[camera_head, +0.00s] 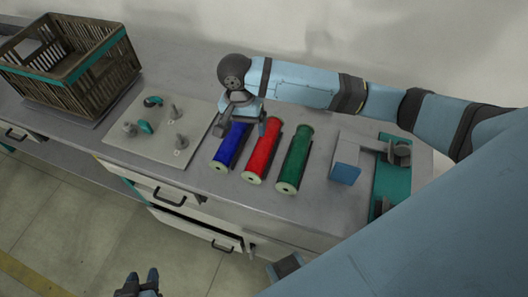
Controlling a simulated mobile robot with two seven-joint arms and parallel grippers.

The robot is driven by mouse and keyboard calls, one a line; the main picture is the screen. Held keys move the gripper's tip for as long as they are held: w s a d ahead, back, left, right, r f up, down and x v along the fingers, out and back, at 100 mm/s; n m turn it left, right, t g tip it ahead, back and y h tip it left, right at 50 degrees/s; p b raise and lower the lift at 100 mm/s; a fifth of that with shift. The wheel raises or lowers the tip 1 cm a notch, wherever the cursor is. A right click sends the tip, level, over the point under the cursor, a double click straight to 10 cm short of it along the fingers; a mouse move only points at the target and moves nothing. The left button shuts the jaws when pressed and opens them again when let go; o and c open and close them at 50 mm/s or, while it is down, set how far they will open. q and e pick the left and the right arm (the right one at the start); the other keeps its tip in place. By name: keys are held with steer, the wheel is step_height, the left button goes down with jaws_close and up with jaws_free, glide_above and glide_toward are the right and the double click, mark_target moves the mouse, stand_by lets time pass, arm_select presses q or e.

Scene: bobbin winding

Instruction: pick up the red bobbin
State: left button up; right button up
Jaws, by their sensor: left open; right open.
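The red bobbin (263,148) lies on the grey worktop, between a blue bobbin (231,147) on its left and a green bobbin (295,158) on its right. My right gripper (242,125) is open and empty, over the far end of the blue bobbin. One finger is near the far part of the red bobbin; I cannot tell whether it touches. My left gripper (137,284) is open and empty, low at the bottom edge, in front of the cabinets and away from the bobbins.
A light board (160,155) with pegs and teal pieces is left of the bobbins. A slatted crate (85,70) stands at the far left. A teal winding fixture (392,178) with a blue plate (345,173) stands at the right. A drawer (200,230) below is partly open.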

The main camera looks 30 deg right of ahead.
mark_target(261, 144)
steer(key=shift+m+g+h, duration=0.4)
steer(key=shift+m+h, duration=0.4)
steer(key=d+f, duration=0.1)
steer(key=f, duration=0.1)
steer(key=d+f+b, duration=0.1)
steer(key=d+f, duration=0.2)
steer(key=f, duration=0.1)
steer(key=shift+s+d, duration=0.15)
steer(key=shift+s, duration=0.15)
steer(key=x, duration=0.3)
steer(key=b+x, duration=0.1)
steer(key=shift+w+a+f, duration=0.2)
steer(key=shift+a+f, duration=0.05)
steer(key=shift+f, duration=0.1)
steer(key=shift+s+f, duration=0.15)
steer(key=shift+f, duration=0.35)
steer(key=c, duration=1.1)
steer(key=shift+c, duration=0.2)
steer(key=shift+r, duration=0.15)
steer(key=s+d+r+p+v, duration=0.1)
steer(key=s+d+p+v, duration=0.1)
steer(key=v, duration=1.7)
steer(key=shift+s+d+r, duration=0.2)
steer(key=shift+s+d, duration=0.3)
steer(key=shift+s, duration=0.1)
